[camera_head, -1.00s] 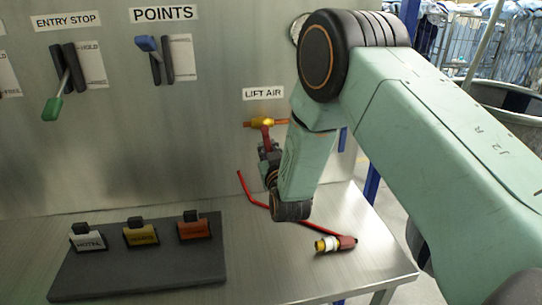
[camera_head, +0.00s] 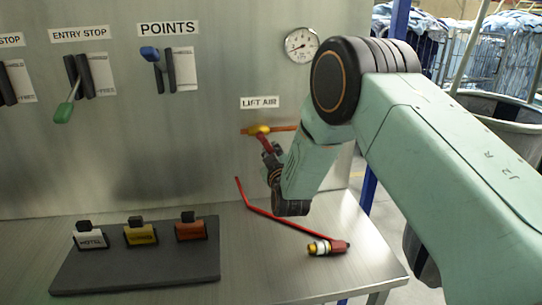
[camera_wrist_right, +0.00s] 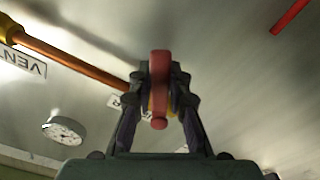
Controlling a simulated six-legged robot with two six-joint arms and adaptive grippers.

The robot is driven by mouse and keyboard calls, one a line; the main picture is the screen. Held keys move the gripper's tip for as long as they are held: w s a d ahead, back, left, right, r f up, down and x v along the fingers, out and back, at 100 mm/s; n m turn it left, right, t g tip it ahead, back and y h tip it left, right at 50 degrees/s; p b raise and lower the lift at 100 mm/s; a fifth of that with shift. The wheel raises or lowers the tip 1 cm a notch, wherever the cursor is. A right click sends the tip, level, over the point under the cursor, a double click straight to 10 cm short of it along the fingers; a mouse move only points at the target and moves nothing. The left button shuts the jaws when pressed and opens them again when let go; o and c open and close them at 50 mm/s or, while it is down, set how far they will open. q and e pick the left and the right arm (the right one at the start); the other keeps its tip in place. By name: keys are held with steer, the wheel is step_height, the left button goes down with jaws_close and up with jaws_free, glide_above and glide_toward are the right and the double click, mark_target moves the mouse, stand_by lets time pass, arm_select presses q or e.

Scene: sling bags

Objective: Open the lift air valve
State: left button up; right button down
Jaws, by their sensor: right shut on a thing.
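The lift air valve (camera_head: 257,130) has a yellow body on a copper-orange pipe, under the LIFT AIR label (camera_head: 260,102) on the metal panel. Its red handle (camera_head: 264,142) hangs down from the body and tilts to the lower right. My right gripper (camera_head: 270,156) is at the handle's lower part, partly hidden by my own wrist. In the right wrist view the red handle (camera_wrist_right: 160,62) stands between the two fingers of my right gripper (camera_wrist_right: 160,78), which is shut on it. The yellow body is mostly hidden behind it there. My left gripper is not in view.
A pressure gauge (camera_head: 301,45) is above the valve. A dark board (camera_head: 140,262) with several tags is at the left. The POINTS lever (camera_head: 155,58) is on the panel.

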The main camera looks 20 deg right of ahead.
steer(key=n, duration=0.1)
steer(key=d+r+n+p, duration=0.1)
steer(key=shift+s+d+r+n, duration=0.1)
steer(key=shift+d+r+n, duration=0.15)
steer(key=shift+n, duration=0.15)
steer(key=n, duration=0.1)
steer(key=r+n+p, duration=0.1)
steer(key=shift+s+d+r+n, duration=0.1)
steer(key=shift+d+r+n, duration=0.05)
steer(key=shift+d+n, duration=0.25)
steer(key=shift+s+d+r+n+p, duration=0.1)
steer(key=shift+r+n+p, duration=0.5)
steer(key=shift+n, duration=0.4)
steer(key=shift+w+d+r+n+p, duration=0.15)
steer(key=shift+r+n+p, duration=0.25)
steer(key=shift+n+p, duration=0.45)
steer(key=shift+s+d+r+n+p, duration=0.15)
steer(key=shift+r+n+p, duration=0.35)
steer(key=shift+n, duration=0.65)
steer(key=shift+r, duration=0.1)
steer(key=c, duration=1.6)
jaws_free()
steer(key=o, duration=0.4)
steer(key=shift+f, duration=0.25)
steer(key=shift+s+a, duration=0.1)
steer(key=shift+a, duration=0.05)
